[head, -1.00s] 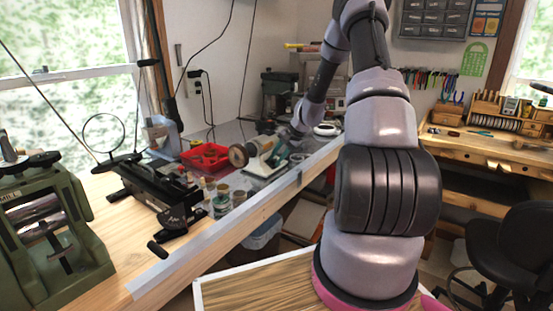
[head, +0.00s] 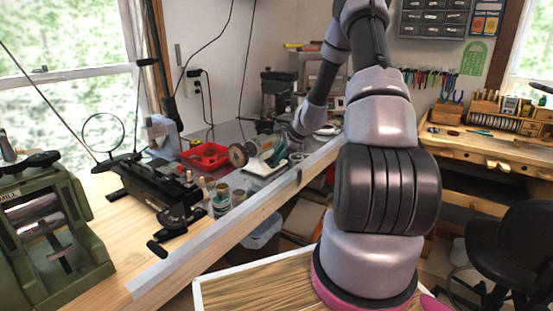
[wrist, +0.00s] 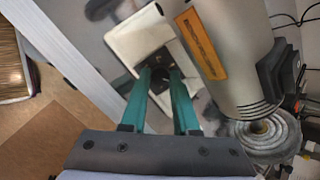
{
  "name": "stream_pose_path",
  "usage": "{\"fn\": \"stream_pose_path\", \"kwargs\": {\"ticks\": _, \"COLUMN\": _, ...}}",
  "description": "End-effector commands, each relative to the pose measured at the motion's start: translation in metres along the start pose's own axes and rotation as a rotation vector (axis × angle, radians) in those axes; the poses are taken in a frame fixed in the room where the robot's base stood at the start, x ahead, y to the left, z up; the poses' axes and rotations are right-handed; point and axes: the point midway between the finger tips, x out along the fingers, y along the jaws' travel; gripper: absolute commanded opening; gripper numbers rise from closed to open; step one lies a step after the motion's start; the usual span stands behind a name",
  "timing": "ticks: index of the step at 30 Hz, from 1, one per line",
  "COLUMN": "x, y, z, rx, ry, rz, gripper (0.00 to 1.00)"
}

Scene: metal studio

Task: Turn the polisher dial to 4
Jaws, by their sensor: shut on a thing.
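The polisher shows in the wrist view as a grey motor body (wrist: 222,55) with an orange label, on a white base (wrist: 132,32). A small black dial (wrist: 160,71) sits on a dark panel of the base. My gripper (wrist: 161,76) has its teal fingers on either side of the dial, shut on it. The dial's marks and pointer cannot be read. In the head view the polisher's buffing wheel (head: 238,155) and white base (head: 258,167) show on the bench. My gripper (head: 279,154) is just right of them, and the dial is hidden there.
A metal edge (head: 235,228) runs along the bench front. A second buffing wheel (wrist: 262,138) is close to my gripper's right.

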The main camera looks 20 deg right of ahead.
Motion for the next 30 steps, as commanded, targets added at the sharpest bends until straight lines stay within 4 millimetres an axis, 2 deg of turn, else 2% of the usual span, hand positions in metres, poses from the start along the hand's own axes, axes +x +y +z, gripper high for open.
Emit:
{"fn": "stream_pose_path", "kwargs": {"ticks": 17, "x": 0.0001, "y": 0.0005, "z": 0.0002, "rx": 0.029, "ry": 0.001, "rz": -0.003, "gripper": 0.0}}
{"fn": "stream_pose_path", "kwargs": {"ticks": 18, "x": 0.0001, "y": 0.0005, "z": 0.0002, "rx": 0.029, "ry": 0.001, "rz": -0.003, "gripper": 0.4}}
{"fn": "stream_pose_path", "kwargs": {"ticks": 30, "x": -0.0057, "y": -0.0006, "z": -0.0001, "rx": 0.028, "ry": 0.002, "rz": -0.005, "gripper": 0.41}}
